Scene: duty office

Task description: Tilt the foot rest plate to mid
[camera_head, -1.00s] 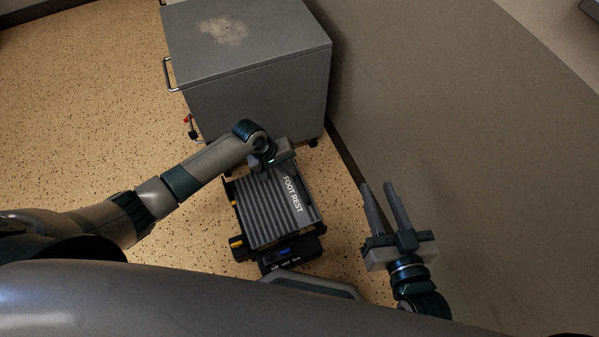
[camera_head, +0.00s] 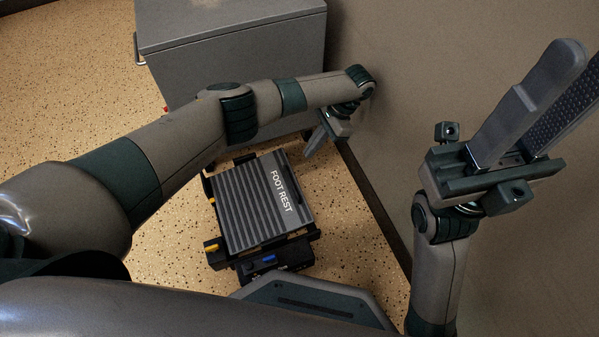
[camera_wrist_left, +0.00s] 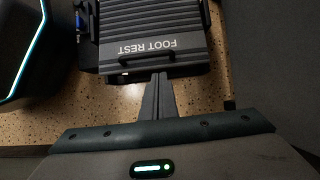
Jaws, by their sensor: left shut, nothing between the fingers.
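The foot rest plate (camera_head: 250,205) is dark grey and ribbed, with FOOT REST lettered along its right side. It sits on a black base (camera_head: 275,270) with yellow parts and a blue patch at the near end; I cannot judge its tilt exactly. My left gripper (camera_head: 310,153) is shut and empty beside the plate's far right corner. In the left wrist view its fingertips (camera_wrist_left: 160,76) are close to the lettered edge of the plate (camera_wrist_left: 150,25); I cannot tell whether they touch. My right gripper (camera_head: 572,72) is open and empty, raised at the right.
A grey cabinet (camera_head: 235,45) stands just behind the foot rest. A grey wall (camera_head: 400,120) with a dark skirting runs close along the right. Speckled floor (camera_head: 80,75) is open on the left.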

